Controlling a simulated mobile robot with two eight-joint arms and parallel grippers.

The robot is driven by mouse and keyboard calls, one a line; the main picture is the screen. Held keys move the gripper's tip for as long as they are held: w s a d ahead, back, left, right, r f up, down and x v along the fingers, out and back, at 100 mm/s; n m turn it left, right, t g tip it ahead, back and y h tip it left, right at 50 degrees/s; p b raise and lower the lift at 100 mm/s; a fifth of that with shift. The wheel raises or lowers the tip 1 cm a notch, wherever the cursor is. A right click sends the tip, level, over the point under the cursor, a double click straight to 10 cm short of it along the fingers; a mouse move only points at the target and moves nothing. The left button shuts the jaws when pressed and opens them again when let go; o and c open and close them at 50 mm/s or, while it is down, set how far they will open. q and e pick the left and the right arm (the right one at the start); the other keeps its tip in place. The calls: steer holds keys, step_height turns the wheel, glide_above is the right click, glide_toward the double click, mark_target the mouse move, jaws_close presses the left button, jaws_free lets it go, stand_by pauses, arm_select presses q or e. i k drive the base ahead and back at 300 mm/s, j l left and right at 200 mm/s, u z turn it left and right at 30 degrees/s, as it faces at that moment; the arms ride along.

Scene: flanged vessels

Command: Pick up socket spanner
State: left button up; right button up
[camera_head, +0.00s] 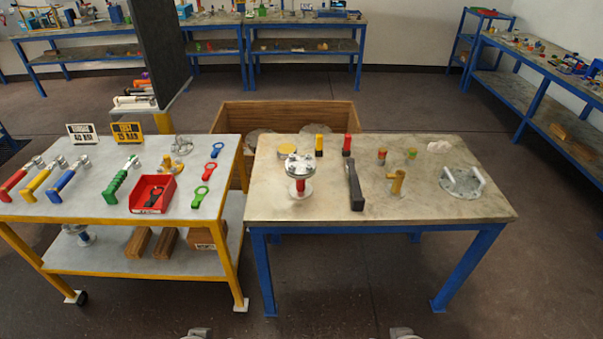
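Several tools with long coloured handles and metal heads lie on the left cart: red (14,184), yellow (39,181), blue (65,182) and green (117,184). Ring-ended tools, blue (216,150), red (208,171) and green (200,195), lie at the cart's right side. A dark long-handled tool (355,187) lies on the right table. I cannot tell for certain which is the socket spanner. Small pale parts of my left gripper (196,333) and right gripper (403,333) show at the bottom edge, well apart from both tables; their fingers are not clear.
The cart (100,212) also holds a red bin (153,194). The right table (400,207) holds a flanged vessel (299,175) and a handled flange plate (462,181). A wooden crate (330,112) stands behind. The floor in front is clear.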

mark_target(358, 204)
steer(key=i+l, duration=0.15)
steer(key=i, duration=0.6)
steer(key=i+l, duration=0.2)
steer(key=i, duration=0.55)
steer(key=k+l+z, duration=0.05)
